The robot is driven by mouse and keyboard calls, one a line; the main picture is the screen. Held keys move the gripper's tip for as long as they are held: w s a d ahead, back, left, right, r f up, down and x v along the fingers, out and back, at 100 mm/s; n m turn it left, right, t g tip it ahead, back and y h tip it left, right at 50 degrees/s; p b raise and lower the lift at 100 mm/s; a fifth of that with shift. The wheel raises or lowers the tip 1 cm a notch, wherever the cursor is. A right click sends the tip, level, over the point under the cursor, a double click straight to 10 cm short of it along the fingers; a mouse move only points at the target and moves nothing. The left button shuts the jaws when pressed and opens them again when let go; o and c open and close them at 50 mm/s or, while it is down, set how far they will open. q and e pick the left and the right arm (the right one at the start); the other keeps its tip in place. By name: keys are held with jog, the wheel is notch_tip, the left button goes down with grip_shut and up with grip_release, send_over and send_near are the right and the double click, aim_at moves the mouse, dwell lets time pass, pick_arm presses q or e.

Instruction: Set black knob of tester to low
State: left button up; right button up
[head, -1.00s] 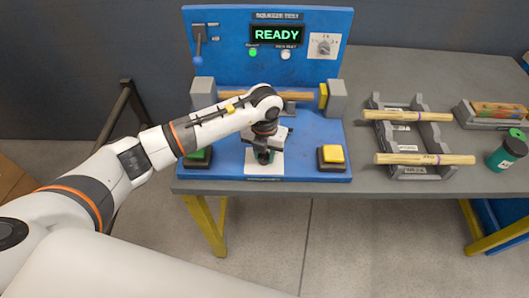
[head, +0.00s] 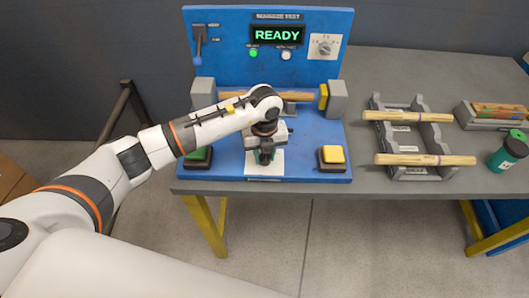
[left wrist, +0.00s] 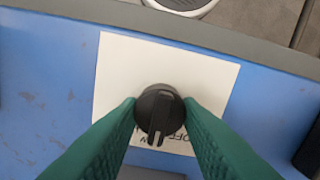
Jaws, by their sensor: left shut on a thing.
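The tester (head: 225,66) is a blue machine with a back panel and a base plate. Its black knob (left wrist: 158,112) stands on a white label plate (left wrist: 190,75) on the base. In the left wrist view the knob's raised grip points toward the bottom of the picture. Part of the label lettering shows beside the knob; the rest is hidden by the knob and fingers. My left gripper (left wrist: 161,118) is shut on the knob, with one green finger on each side. In the head view my left gripper (head: 266,155) covers the knob. My right gripper is not in view.
The tester's screen (head: 277,35) reads READY above a lit green lamp (head: 253,53). A yellow button (head: 333,153) and a green button (head: 198,155) flank the knob. A wooden rod (head: 295,97) sits between grey clamps. A grey rack (head: 411,138) with rods stands right.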

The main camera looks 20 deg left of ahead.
pick_arm(q)
jog(key=shift+r, duration=0.1)
jog(key=o, duration=1)
notch_tip(320, 180, up, 12)
jog(key=b, duration=0.2)
jog(key=shift+b, duration=0.3)
